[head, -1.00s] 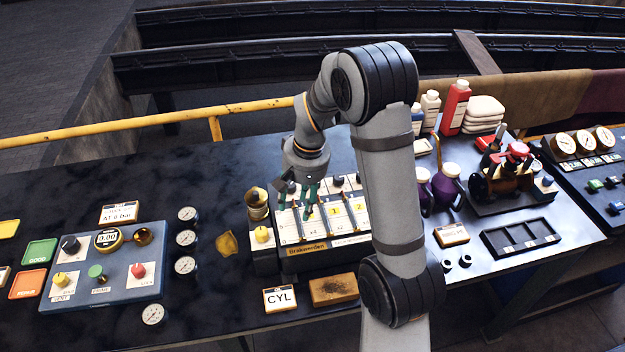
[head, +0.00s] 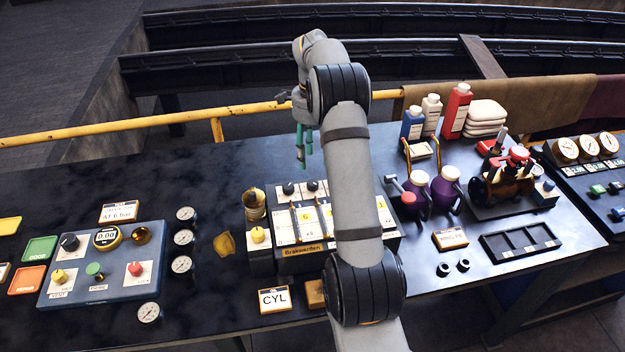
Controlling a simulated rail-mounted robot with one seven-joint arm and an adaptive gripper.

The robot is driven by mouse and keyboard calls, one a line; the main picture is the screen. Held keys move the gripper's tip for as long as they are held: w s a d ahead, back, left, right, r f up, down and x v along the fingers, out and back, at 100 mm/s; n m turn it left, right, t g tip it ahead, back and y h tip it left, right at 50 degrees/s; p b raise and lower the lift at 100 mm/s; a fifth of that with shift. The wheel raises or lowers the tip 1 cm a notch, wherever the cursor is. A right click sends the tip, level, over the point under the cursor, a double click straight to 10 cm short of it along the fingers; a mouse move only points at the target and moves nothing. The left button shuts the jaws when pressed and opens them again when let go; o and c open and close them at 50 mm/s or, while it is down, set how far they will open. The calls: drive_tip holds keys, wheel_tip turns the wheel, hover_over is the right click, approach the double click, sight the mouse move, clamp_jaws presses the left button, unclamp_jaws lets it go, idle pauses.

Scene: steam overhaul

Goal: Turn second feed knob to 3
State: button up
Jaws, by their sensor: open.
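The lubricator box (head: 310,248) with a white-fronted panel and a brass nameplate stands at mid-table, partly hidden by my arm. Two black feed knobs show along its back edge: a first one (head: 288,188) and a second feed knob (head: 312,186). Any further knobs are hidden behind my arm. Their pointer settings are too small to read. My gripper (head: 304,160) has green fingers pointing down. It is open and empty, raised behind and above the knobs, apart from them.
A brass cup (head: 255,203) and a yellow knob (head: 258,235) sit at the box's left side. The CYL card (head: 274,300) lies in front. A blue panel (head: 103,275) and several gauges are further left. Bottles, purple jugs and a black tray (head: 520,241) stand right.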

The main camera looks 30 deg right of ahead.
sight(313, 182)
wheel_tip(313, 182, down, 9)
drive_tip(key=shift+f+p, duration=0.2)
drive_tip(key=shift+p, duration=0.3)
drive_tip(key=c, duration=1.1)
clamp_jaws()
